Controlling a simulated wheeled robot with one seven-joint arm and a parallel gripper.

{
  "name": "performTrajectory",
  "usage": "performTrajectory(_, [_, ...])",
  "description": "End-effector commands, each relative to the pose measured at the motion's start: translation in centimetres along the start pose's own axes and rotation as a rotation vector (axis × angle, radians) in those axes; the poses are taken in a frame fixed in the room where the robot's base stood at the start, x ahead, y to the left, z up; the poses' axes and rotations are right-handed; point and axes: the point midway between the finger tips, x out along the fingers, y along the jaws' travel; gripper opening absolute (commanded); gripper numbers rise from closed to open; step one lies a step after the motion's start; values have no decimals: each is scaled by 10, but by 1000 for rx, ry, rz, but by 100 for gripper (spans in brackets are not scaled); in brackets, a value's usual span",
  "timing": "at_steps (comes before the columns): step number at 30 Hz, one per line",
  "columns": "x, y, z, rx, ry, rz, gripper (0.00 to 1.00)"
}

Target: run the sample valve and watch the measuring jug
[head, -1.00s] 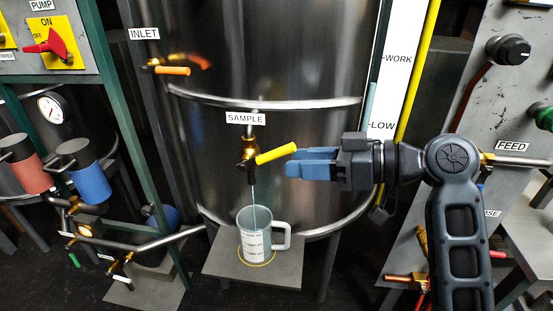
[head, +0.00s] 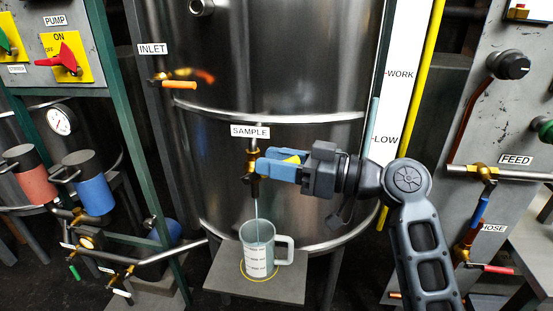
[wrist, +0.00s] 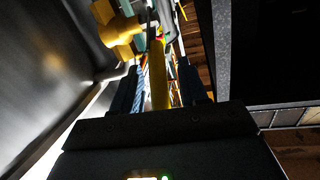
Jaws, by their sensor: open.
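The sample valve (head: 253,165) is brass, under the SAMPLE label on the steel tank. A thin stream runs from its spout into the clear measuring jug (head: 258,256). The jug stands upright on a small grey shelf (head: 290,286), inside a yellow ring. Liquid seems to be in the jug; its exact level is hard to read. My gripper (head: 268,167) has its blue fingers around the valve's yellow handle (wrist: 158,75), open, with the handle between them in the wrist view. In the head view the fingers hide most of the handle.
The orange inlet handle (head: 179,85) is at upper left on the tank. A white level strip (head: 396,105) marked WORK and LOW stands right of the tank. The pump switch (head: 66,58) is at far left. FEED and hose pipework is at right.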

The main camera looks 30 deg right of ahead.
Motion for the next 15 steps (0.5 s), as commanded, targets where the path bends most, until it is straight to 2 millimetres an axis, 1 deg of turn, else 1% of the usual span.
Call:
performTrajectory(7, [1, 0, 0, 0, 0, 0, 42])
performTrajectory(15, [1, 0, 0, 0, -1, -1, 16])
